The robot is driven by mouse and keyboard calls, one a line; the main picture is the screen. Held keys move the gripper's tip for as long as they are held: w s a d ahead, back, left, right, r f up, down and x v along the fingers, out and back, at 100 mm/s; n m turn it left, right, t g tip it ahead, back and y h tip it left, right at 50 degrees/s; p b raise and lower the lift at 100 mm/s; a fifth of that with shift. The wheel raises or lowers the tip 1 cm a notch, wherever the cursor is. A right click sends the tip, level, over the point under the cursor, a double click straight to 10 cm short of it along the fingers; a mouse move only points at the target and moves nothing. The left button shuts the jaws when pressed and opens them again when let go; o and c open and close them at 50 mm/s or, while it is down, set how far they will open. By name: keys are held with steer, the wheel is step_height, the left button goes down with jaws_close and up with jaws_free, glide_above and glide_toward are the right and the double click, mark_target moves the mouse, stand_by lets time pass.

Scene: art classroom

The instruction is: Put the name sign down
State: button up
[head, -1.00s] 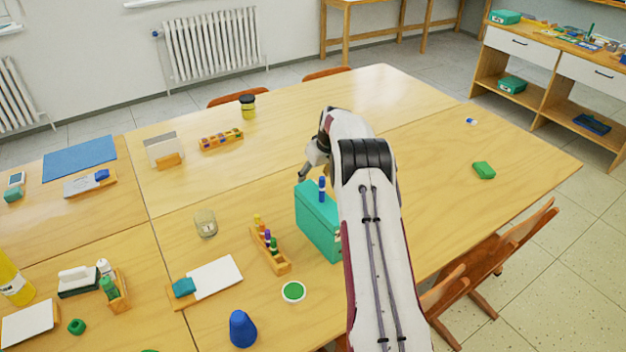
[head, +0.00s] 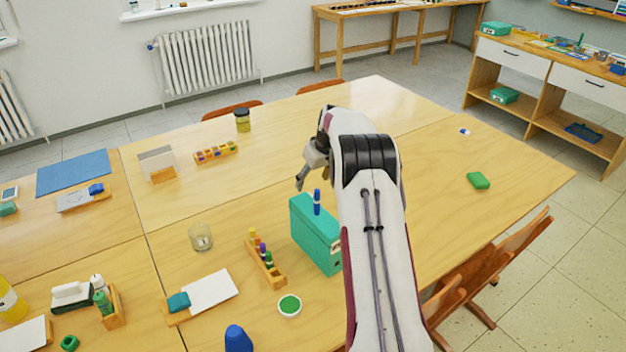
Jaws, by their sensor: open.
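A pale upright card in a small wooden stand (head: 157,163), which looks like the name sign, stands on the table at the left back. No writing on it can be made out. My gripper (head: 303,177) is open above the table, just behind and above a teal box (head: 315,235), well to the right of the card. I see nothing held in it, though my arm hides part of it and of the table behind.
A blue marker (head: 317,202) stands upright at the teal box. A wooden marker rack (head: 266,262), a glass (head: 201,238) and a paint dish (head: 289,306) stand left of it. A jar (head: 242,121) and paint-pot rack (head: 215,152) are farther back. The right back tabletop is mostly clear.

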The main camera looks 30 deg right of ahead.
steer(key=s+a+r, duration=0.8)
steer(key=a+r, duration=0.3)
steer(key=r, duration=0.1)
steer(key=s+a+r, duration=0.8)
steer(key=a+r, duration=0.2)
steer(key=r, duration=0.2)
steer(key=s+a+r, duration=0.2)
steer(key=s+a, duration=0.2)
steer(key=s, duration=0.4)
steer(key=s+a+r, duration=0.1)
steer(key=s+a, duration=0.3)
steer(key=s, duration=0.4)
steer(key=s+a+f, duration=0.2)
steer(key=s, duration=0.5)
steer(key=s+a+f+t, duration=0.1)
steer(key=s+a+f, duration=0.1)
steer(key=s, duration=0.6)
steer(key=shift+f, duration=0.4)
